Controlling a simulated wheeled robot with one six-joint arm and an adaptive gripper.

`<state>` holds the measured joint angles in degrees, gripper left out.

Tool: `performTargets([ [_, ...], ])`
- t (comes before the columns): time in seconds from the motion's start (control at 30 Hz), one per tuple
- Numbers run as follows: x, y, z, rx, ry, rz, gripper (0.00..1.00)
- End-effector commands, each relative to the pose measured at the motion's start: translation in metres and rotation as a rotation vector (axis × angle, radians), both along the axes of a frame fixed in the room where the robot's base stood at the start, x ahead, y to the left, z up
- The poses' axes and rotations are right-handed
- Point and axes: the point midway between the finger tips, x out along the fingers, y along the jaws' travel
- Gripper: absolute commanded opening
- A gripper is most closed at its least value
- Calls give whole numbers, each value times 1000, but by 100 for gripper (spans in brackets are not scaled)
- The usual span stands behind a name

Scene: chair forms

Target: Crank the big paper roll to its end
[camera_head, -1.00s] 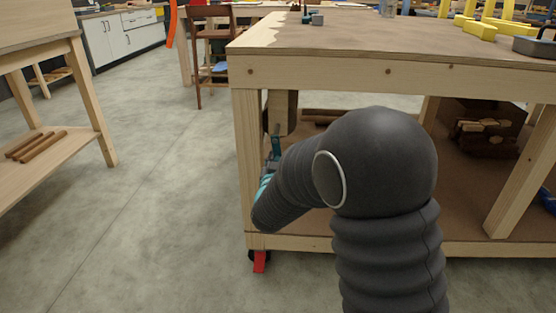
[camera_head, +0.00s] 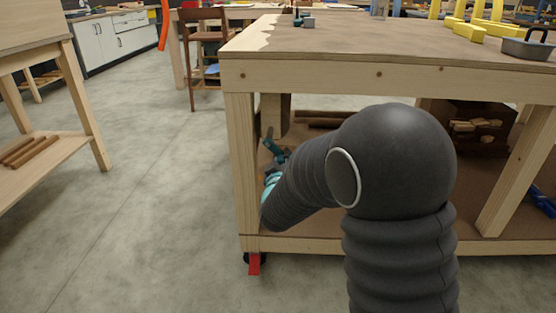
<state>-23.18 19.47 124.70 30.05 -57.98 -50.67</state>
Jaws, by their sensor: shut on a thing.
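My gripper (camera_head: 274,147), with dark and teal parts, is small and partly hidden beyond my grey arm. It is under the workbench top, just right of the front left leg. It is shut on what seems to be the crank handle, which is too small and covered to make out. A pale brown upright shape (camera_head: 274,112) stands right behind the gripper; I cannot tell whether it is part of the big paper roll. Brown paper (camera_head: 345,45) with a ragged left edge seems to cover the bench top.
The workbench (camera_head: 300,75) has thick wooden legs and a lower shelf. A dark brown box (camera_head: 478,125) stands on the shelf at right. A red caster pedal (camera_head: 254,263) is at the front left leg. Another bench (camera_head: 60,150) stands at left, with clear floor between.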

Motion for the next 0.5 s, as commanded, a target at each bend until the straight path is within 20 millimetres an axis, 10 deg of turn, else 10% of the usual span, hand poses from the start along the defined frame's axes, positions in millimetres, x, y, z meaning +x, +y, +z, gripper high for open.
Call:
performTargets([
  [0.5, 0, -15, 27, -489, 15, -2, 0],
])
